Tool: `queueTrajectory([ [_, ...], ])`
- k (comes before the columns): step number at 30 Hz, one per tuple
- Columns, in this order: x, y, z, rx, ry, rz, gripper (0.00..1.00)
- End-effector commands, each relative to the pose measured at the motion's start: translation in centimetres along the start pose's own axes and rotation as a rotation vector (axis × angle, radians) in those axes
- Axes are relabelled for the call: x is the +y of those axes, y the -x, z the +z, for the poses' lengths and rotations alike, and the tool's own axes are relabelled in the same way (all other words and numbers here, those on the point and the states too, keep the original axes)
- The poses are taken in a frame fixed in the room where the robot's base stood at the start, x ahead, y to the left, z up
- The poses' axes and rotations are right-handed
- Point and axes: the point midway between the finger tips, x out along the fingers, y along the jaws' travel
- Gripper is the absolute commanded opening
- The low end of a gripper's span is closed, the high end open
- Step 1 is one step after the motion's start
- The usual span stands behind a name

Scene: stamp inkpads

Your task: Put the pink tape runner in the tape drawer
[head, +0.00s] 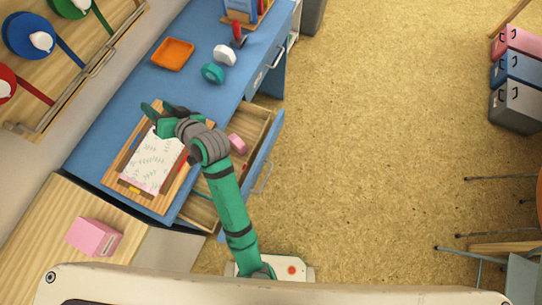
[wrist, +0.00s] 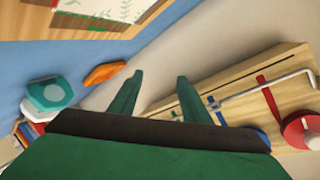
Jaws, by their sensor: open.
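A small pink object that looks like the pink tape runner (head: 237,143) lies inside the open drawer (head: 267,148) of the blue desk. The drawer has a wooden interior and a blue front, and my arm crosses over part of it. My gripper (head: 155,110) is above the far end of the wooden tray on the desk, well to the left of the drawer. In the wrist view its two green fingers (wrist: 158,88) are spread apart with nothing between them. The drawer and the pink object are not in the wrist view.
A teal tape runner (head: 212,73), a white one (head: 224,54) and an orange tray (head: 172,54) stand farther back on the desk. The wooden tray (head: 190,150) holds patterned paper. A pink box (head: 92,238) stands on the near wooden table. A wall rack (head: 75,85) is at left.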

Motion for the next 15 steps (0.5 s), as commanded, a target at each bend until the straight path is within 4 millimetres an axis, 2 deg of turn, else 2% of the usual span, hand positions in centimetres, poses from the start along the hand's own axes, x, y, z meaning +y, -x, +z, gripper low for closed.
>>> queueTrajectory([
  [8,4.3,4.7,2.2,0.234,-0.124,0.141,0.43],
  [15,8.8,11.4,6.2,0.37,-0.142,0.332,0.43],
])
